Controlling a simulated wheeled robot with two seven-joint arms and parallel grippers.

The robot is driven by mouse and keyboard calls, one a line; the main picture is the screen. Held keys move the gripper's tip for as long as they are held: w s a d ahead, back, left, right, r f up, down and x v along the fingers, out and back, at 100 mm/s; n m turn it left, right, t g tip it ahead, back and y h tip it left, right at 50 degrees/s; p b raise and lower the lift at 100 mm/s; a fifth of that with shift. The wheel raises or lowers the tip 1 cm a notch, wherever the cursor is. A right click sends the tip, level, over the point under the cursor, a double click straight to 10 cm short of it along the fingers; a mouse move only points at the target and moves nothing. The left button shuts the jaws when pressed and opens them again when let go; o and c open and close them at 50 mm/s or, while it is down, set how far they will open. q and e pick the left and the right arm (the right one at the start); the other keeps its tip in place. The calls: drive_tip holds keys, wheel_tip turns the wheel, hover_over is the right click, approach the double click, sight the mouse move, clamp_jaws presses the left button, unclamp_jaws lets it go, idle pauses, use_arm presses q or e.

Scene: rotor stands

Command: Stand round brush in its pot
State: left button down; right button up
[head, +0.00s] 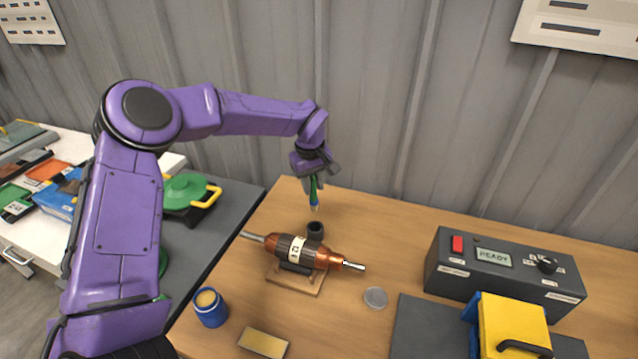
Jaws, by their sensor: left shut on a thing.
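My left gripper (314,174) is shut on the round brush (314,199), which has a green and blue handle and a pale tip. The brush hangs about upright with its tip down. A small dark round pot (315,231) stands on the wooden table behind the rotor. In the picture the brush tip is just above the pot's mouth, with a small gap between them. I cannot tell from this view if it is exactly centred over the pot. The upper part of the brush is hidden by the gripper. My right gripper is not in view.
A copper rotor (318,257) lies on a wooden stand (296,280) right in front of the pot. A blue jar (210,308), a yellow block (263,343) and a clear round dish (376,298) are nearer. A grey READY box (505,272) stands right. The table behind the pot is clear.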

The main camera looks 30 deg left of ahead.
sight(313, 210)
use_arm(q)
drive_tip(key=shift+w+f, duration=0.1)
drive_tip(key=shift+f, duration=0.25)
wheel_tip(313, 210, down, 2)
drive_tip(key=shift+b, duration=1.25)
wheel_tip(313, 210, down, 3)
drive_tip(key=b, duration=0.3)
drive_tip(key=shift+f, duration=0.15)
drive_tip(key=shift+f+b, duration=0.25)
drive_tip(key=shift+b, duration=0.05)
drive_tip(key=shift+f+b, duration=0.45)
drive_tip(key=shift+f, duration=1.25)
drive_tip(key=c, duration=0.8)
unclamp_jaws()
